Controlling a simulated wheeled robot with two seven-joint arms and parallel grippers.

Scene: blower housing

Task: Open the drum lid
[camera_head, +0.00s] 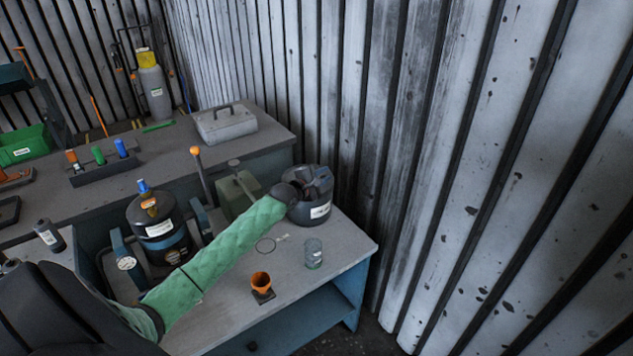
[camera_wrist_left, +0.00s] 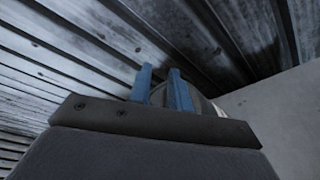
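A dark round drum (camera_head: 309,212) with a white label stands at the back right corner of the near bench. My left arm, in a green sleeve, reaches across the bench to it. My left gripper (camera_head: 317,181) is over the drum's top and hides most of the lid. In the left wrist view, the two blue fingers of my left gripper (camera_wrist_left: 162,92) stand apart, with a gap between them. A grey rounded part of the drum (camera_wrist_left: 208,104) shows behind them; contact cannot be made out. My right gripper is not in view.
A black canister (camera_head: 160,228) with a blue-orange top stands left of my arm. An orange cup (camera_head: 261,281) and a clear jar (camera_head: 313,254) stand on the near bench (camera_head: 335,283). A grey toolbox (camera_head: 225,125) sits on the back bench. A corrugated wall (camera_head: 460,150) rises close behind the drum.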

